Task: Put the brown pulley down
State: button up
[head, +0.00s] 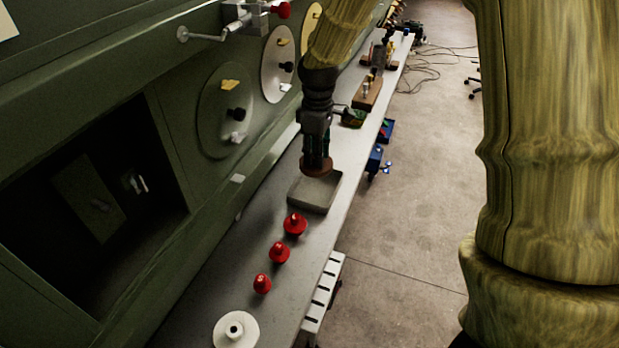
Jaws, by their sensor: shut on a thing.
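The brown pulley (316,167) is a small round disc at the lower end of my gripper (316,158). My gripper points straight down and is shut on the pulley. The pulley appears just over the far part of a shallow grey tray (314,196) on the bench. I cannot tell whether the pulley touches the tray or hangs a little above it. The fingers hide the pulley's upper middle.
Several red knobbed pieces (279,252) and a white disc (235,330) stand on the narrow bench (205,297) nearer me. A wooden block (367,93) and other items lie beyond the tray. The green fuselage wall (170,60) borders the bench's left side.

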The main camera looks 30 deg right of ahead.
jog(key=f, duration=0.1)
jog(key=s+f+p, duration=0.1)
jog(key=shift+s+f, duration=0.25)
jog(key=shift+f, duration=0.1)
jog(key=shift+w+a+f, duration=0.1)
jog(key=shift+w+f, duration=0.35)
jog(key=shift+f, duration=0.15)
jog(key=shift+w+f, duration=0.4)
jog(key=shift+f, duration=0.2)
jog(key=shift+s+f+p, duration=0.15)
jog(key=shift+s+p, duration=0.25)
jog(key=shift+s, duration=0.1)
jog(key=f, duration=0.2)
jog(key=f+p, duration=0.1)
jog(key=shift+w+f, duration=0.25)
grip_shut()
jog(key=shift+s+r, duration=0.1)
jog(key=shift+s, duration=0.15)
jog(key=o, duration=1)
grip_release()
jog(key=shift+w, duration=0.2)
jog(key=shift+o, duration=0.2)
jog(key=shift+s, duration=0.1)
